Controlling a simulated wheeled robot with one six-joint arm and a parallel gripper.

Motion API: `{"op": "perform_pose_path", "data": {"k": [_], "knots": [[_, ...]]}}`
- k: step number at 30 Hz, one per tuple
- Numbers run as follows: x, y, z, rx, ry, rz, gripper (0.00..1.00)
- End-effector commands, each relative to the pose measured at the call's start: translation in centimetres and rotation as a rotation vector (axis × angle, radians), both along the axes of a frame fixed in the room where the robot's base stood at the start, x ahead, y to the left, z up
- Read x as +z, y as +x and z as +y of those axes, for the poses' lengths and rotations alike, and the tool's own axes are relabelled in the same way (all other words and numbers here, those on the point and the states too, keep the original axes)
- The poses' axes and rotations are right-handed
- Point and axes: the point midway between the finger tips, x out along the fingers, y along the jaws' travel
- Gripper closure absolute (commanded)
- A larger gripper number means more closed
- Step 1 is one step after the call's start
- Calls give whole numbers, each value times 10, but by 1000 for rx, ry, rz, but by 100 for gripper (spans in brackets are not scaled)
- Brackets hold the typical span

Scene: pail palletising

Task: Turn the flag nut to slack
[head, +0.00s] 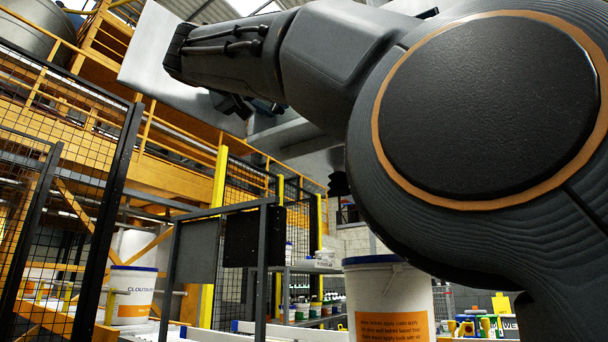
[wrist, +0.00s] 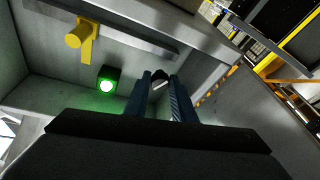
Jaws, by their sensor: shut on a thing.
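In the wrist view, the two blue fingers of my gripper (wrist: 160,97) are closed around a small dark piece with a pale face (wrist: 159,76), which I take to be the flag nut. Only its far end shows between the fingertips; which way its flag points cannot be told. The piece sits inside a grey metal housing. In the head view my arm reaches up to the grey housing, and the nut is hidden there.
A yellow handle (wrist: 84,35) on a grey bar and a lit green lamp (wrist: 106,85) are left of my fingers. In the head view, a grey panel (head: 150,55) is beside my arm. A white pail (head: 390,295) stands below. Mesh fencing (head: 85,140) is at left.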

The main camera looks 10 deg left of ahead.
Motion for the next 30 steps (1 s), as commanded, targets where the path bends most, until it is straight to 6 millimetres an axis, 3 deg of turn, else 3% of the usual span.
{"op": "perform_pose_path", "data": {"k": [23,24,25,30], "knots": [[-2,1,3,1,101,-40,99],[-2,1,3,1,101,-40,75],[-2,1,2,1,101,-40,70],[-1,1,2,1,101,-41,70]]}}
